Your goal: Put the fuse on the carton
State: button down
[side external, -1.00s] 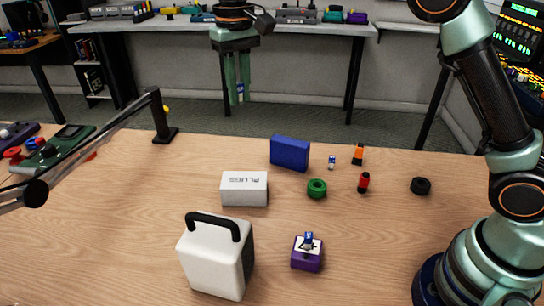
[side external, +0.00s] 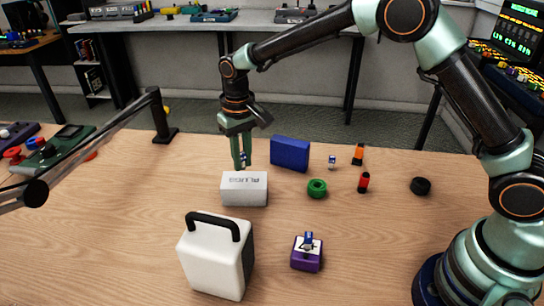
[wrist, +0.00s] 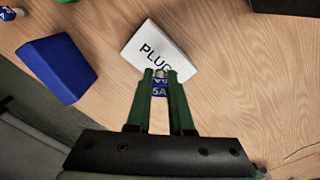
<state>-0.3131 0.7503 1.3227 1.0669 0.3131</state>
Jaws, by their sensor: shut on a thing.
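The carton (side external: 244,196) is a white box marked PLUGS, lying on the wooden table; its printed top also shows in the wrist view (wrist: 150,48). My gripper (side external: 242,164) is shut on a small blue fuse (wrist: 160,90) marked 5A, with a metal end. The fingers point down at the far edge of the carton in the side view. In the wrist view the fingertips (wrist: 160,73) and fuse overlap the carton's near edge. I cannot tell whether the fuse touches the carton.
A blue box (side external: 290,153) stands right of the carton. A green ring (side external: 317,188), another small blue-and-white piece (side external: 333,160), and orange and red parts lie further right. A white handled case (side external: 215,258) and a purple block (side external: 306,259) are in front.

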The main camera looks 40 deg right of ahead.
aim_at(243, 169)
jog(key=shift+f, duration=1.65)
jog(key=c, duration=0.8)
grip_release()
jog(key=shift+f, duration=0.1)
